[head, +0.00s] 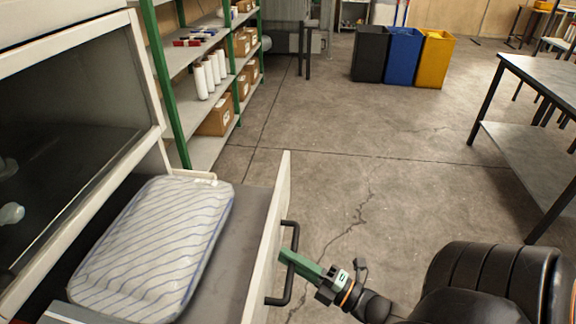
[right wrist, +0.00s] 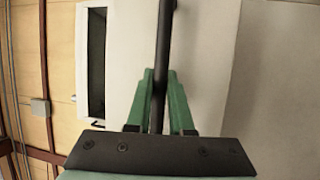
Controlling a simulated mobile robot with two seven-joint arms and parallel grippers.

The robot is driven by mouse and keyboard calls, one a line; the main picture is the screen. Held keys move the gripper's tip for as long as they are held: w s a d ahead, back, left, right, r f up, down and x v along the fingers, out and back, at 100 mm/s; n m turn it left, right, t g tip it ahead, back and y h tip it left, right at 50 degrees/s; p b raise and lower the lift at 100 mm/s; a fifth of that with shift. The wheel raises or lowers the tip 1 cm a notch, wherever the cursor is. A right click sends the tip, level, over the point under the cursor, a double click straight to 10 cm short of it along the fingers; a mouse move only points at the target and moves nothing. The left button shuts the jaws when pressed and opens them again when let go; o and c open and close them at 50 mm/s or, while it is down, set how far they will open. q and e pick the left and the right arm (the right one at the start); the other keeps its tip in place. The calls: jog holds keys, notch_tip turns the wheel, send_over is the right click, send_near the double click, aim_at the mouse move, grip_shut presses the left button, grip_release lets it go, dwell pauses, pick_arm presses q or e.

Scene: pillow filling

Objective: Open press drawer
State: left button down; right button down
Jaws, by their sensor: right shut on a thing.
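The press drawer (head: 258,262) stands pulled out from the cream press (head: 150,70) at the left of the head view. A white pillow with blue stripes (head: 160,240) lies inside it. The drawer's black bar handle (head: 292,232) is on its front panel. My right gripper (head: 290,258), with green fingers, is shut on this handle. In the right wrist view, the handle (right wrist: 165,50) runs between the two green fingers (right wrist: 160,100). My left gripper is not in view.
Green-framed shelves (head: 185,55) with boxes and white rolls stand behind the press. Grey, blue (head: 403,55) and yellow bins stand at the back. A metal table (head: 545,80) is at the right. The concrete floor between is clear.

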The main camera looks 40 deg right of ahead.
jog(key=shift+d, duration=0.1)
jog(key=c, duration=0.8)
grip_release()
jog(key=b+v, duration=0.1)
jog(key=v, duration=1.1)
jog(key=shift+s, duration=0.25)
